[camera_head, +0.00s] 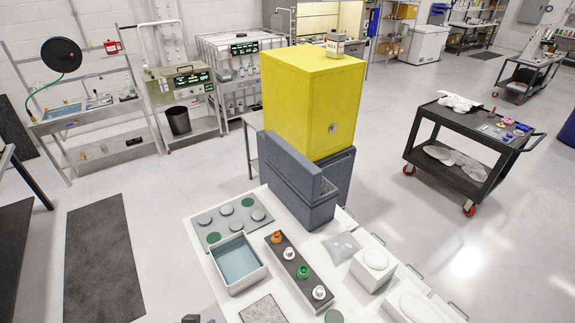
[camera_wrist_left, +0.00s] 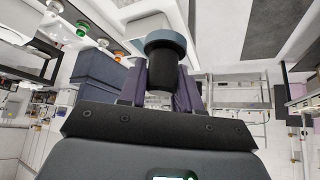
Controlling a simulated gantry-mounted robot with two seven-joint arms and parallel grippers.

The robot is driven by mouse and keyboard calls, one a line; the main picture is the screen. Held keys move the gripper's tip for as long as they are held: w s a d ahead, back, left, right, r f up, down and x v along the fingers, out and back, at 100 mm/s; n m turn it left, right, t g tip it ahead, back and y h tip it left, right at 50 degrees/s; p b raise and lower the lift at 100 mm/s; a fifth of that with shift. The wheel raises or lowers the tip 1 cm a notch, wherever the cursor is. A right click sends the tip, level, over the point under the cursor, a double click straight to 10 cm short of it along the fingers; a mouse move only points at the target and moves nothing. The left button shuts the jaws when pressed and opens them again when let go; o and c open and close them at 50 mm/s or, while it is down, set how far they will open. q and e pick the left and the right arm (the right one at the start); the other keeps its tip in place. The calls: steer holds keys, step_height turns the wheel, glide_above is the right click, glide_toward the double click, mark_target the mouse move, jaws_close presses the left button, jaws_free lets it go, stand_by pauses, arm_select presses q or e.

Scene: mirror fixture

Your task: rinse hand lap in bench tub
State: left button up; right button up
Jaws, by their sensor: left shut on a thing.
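My left gripper (camera_wrist_left: 160,88) is shut on the black handle of the hand lap (camera_wrist_left: 166,44) in the left wrist view. The lap has a blue-grey round disc at its far end, and the handle sits between the two dark fingers. In the head view, only a small dark piece shows at the bottom edge, and I cannot tell what it is. The bench tub (camera_head: 262,270) is a white rectangular tub holding bluish water, on the white bench. No lap shows in or over it. My right gripper is in neither view.
Behind the tub lies a grey mat (camera_head: 222,223) with several round pieces. Right of the tub is a dark rack (camera_head: 295,268) with several capped bottles. A granite-like plate (camera_head: 262,311) lies in front. A tall yellow cabinet (camera_head: 312,100) stands behind the bench. Open floor lies to the left.

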arm_select(q)
steer(key=shift+r+p, duration=0.6)
steer(key=shift+r, duration=2.35)
steer(key=shift+w+r, duration=0.1)
steer(key=shift+w, duration=0.05)
